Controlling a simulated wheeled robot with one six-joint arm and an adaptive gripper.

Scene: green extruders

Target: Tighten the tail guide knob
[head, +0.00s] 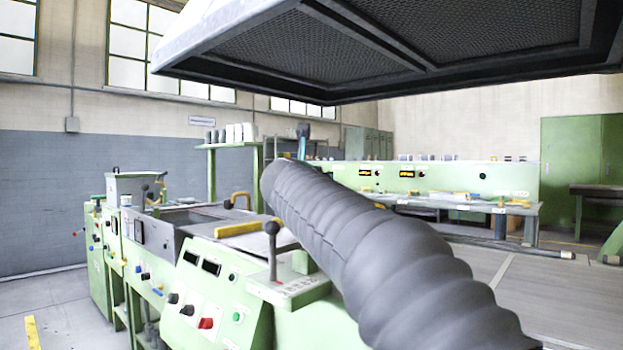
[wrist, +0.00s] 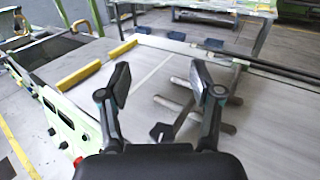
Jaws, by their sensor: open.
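I cannot tell which part is the tail guide knob. In the head view, a lever with a black ball top (head: 272,228) stands upright on the near green machine (head: 315,325). Black knobs (head: 187,310) and a red knob (head: 206,323) sit on its sloped front panel. My gripper (wrist: 160,83) is open and empty in the wrist view, its two dark fingers spread above a pale flat surface. A dark, lever-like part (wrist: 163,131) shows between the fingers, apart from the fingertips. In the head view, my dark ribbed arm hides part of the machine and most of the gripper.
A yellow bar (head: 251,229) lies on the machine top. A large dark hood (head: 430,40) hangs overhead. A green bench with a control panel (head: 440,177) stands behind. In the wrist view, grey rods (wrist: 176,105) lie below the fingers.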

